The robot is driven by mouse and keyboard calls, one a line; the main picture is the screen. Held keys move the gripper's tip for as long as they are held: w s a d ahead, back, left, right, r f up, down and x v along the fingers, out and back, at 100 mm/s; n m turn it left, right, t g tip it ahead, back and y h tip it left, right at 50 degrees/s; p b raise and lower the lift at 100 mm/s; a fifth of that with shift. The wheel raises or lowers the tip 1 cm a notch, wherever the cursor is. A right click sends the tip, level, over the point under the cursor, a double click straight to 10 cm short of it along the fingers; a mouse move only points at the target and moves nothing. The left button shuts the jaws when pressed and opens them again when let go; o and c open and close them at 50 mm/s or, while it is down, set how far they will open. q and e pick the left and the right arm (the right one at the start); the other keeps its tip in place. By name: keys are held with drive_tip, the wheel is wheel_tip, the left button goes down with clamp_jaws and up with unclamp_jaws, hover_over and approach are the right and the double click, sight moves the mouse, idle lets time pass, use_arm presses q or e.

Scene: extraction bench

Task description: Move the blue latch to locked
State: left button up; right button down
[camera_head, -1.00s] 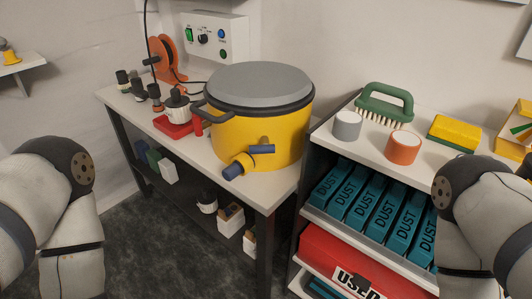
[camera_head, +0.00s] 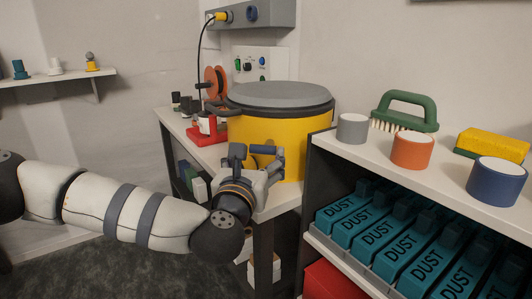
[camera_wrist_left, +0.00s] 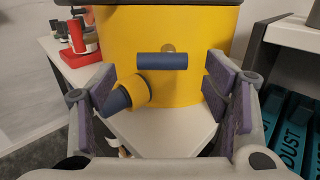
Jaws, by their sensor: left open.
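The yellow drum (camera_head: 280,135) with a grey lid stands on the bench. In the left wrist view, the blue latch (camera_wrist_left: 162,61) is a short horizontal bar on the front of the drum (camera_wrist_left: 190,30). A yellow spout with a blue end (camera_wrist_left: 118,100) sticks out below it to the left. My left gripper (camera_head: 257,158) is in front of the drum, open; its pads (camera_wrist_left: 162,85) stand left and right of the latch, apart from it. In the head view the gripper largely hides the latch and spout. My right gripper is out of view.
A shelf unit with teal DUST boxes (camera_head: 375,235) stands right of the bench. On its top are a green brush (camera_head: 405,108), several rolls and a yellow sponge (camera_head: 492,145). A red block (camera_head: 203,136) and an orange reel (camera_head: 215,80) are left of the drum.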

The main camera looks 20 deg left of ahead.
sight(262, 149)
use_arm(q)
drive_tip(key=w, duration=0.6)
drive_tip(key=shift+w+a, duration=0.25)
drive_tip(key=shift+a, duration=0.05)
drive_tip(key=c, duration=1.2)
